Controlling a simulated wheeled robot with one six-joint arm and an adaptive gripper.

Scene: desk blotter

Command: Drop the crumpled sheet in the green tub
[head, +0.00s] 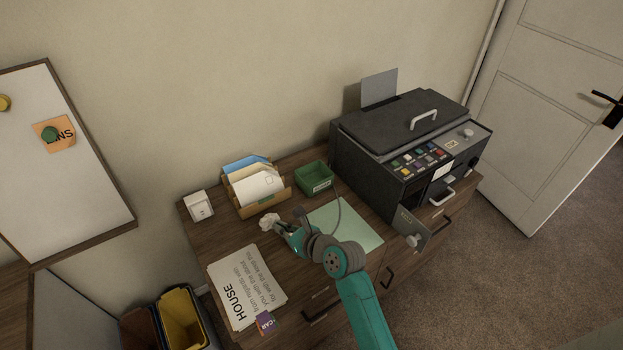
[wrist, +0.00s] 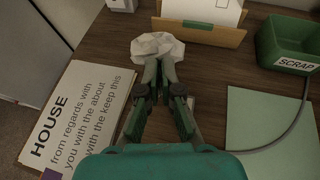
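The crumpled sheet (head: 269,221) is a small white wad in front of the letter holder. It also shows in the wrist view (wrist: 157,44), at the tips of my gripper (wrist: 160,66). The two fingers converge and appear shut on its near edge; the wad bulges out beyond them. Whether it touches the desk is hard to tell. In the head view my gripper (head: 279,226) reaches in from the right. The green tub (head: 314,178) stands behind and to the right, open at the top; the wrist view shows its SCRAP label on the tub (wrist: 268,52).
A wooden letter holder (head: 263,207) with envelopes stands behind the sheet, left of the tub. A large dark machine (head: 400,135) stands to the right. A pale green blotter (head: 350,222) and printed sheets (head: 246,287) lie in front. A white box (head: 198,207) is at left.

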